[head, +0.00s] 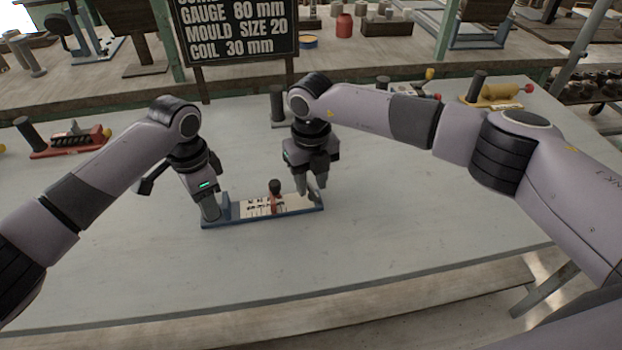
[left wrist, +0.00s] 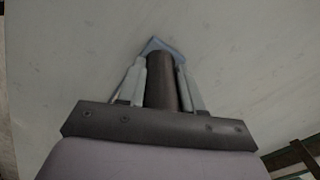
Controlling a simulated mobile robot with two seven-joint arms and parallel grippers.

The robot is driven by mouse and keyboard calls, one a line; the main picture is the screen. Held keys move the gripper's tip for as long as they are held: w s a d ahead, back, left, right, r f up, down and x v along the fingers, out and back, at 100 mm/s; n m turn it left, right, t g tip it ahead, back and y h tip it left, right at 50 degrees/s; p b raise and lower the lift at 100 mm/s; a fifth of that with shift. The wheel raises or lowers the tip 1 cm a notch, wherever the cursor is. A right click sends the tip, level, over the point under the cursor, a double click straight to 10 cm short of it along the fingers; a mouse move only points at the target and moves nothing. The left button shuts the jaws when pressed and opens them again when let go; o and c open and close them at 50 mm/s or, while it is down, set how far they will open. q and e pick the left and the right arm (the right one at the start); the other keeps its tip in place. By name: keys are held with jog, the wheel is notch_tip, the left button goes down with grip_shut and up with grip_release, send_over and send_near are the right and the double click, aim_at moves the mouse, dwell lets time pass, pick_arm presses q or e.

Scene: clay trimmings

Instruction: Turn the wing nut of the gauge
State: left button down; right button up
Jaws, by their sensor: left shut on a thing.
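The gauge has a blue base (head: 290,213) with a white scale strip and lies flat on the grey table. A red slider (head: 275,203) topped by a dark knob-like part (head: 274,186), perhaps the wing nut, stands around the middle of the strip. My left gripper (head: 210,208) is at the gauge's left end. In the left wrist view its fingers (left wrist: 162,85) are shut on a dark upright post (left wrist: 162,80), with a blue corner of the base beyond. My right gripper (head: 315,190) points down at the gauge's right end; its finger gap is unclear.
A red tool (head: 68,140) stands at the left and a yellow one (head: 495,97) at the back right. A dark sign (head: 238,30) reads gauge 80 mm, mould size 20, coil 30 mm. The table front (head: 400,230) is clear.

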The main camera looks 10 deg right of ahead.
aim_at(311, 186)
notch_tip(311, 186, up, 12)
dwell(0.6)
pick_arm(q)
jog(key=c, duration=0.7)
grip_release()
jog(key=shift+o, duration=0.2)
jog(key=shift+r, duration=0.1)
